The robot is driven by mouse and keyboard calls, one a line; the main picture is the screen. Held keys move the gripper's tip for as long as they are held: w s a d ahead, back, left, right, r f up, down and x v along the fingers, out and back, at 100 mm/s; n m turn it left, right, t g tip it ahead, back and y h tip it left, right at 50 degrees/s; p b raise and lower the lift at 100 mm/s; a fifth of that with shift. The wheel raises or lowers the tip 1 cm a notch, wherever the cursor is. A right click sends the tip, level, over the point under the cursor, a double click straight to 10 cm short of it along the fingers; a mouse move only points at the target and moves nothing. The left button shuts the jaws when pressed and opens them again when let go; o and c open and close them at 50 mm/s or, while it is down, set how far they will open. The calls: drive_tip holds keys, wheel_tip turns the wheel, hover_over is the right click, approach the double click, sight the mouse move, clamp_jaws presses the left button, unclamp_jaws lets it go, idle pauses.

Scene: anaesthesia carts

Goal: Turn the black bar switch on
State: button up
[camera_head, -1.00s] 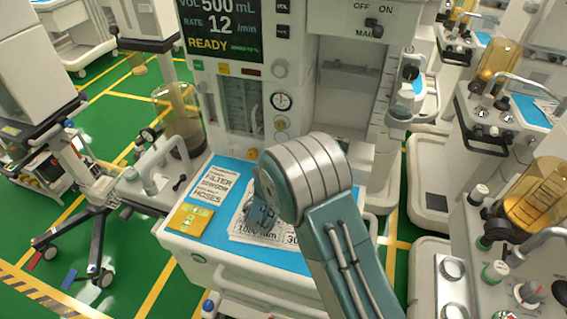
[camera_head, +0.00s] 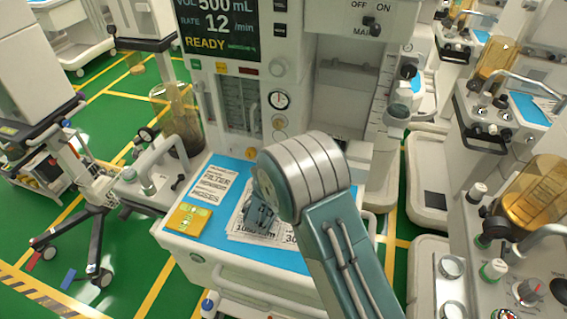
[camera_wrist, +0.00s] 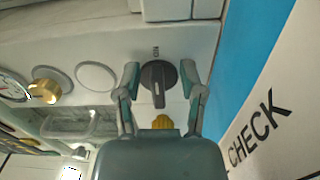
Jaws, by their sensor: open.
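The black bar switch (camera_wrist: 158,84) is a dark round-backed knob on a pale panel in the wrist view. Its bar runs roughly up and down in the picture, and an ON label stands above it. My gripper (camera_wrist: 160,72) is open, with one finger to the left and one to the right of the switch. I cannot tell whether either finger touches it. In the head view my gripper (camera_head: 262,212) shows over the papers on the blue worktop, partly behind my arm. This switch is not clearly visible there; my arm seems to cover it.
A yellow knob (camera_wrist: 162,122) sits just below the switch. A brass knob (camera_wrist: 45,90) and a round white disc (camera_wrist: 97,77) lie to the left. The blue worktop (camera_wrist: 258,40) carries papers. A dark switch marked OFF/ON (camera_head: 372,22) is higher on the machine.

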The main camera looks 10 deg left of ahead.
drive_tip(key=s, duration=0.4)
drive_tip(key=s+a, duration=0.1)
drive_tip(key=s, duration=0.6)
drive_tip(key=shift+s+a, duration=0.3)
drive_tip(key=shift+s, duration=0.05)
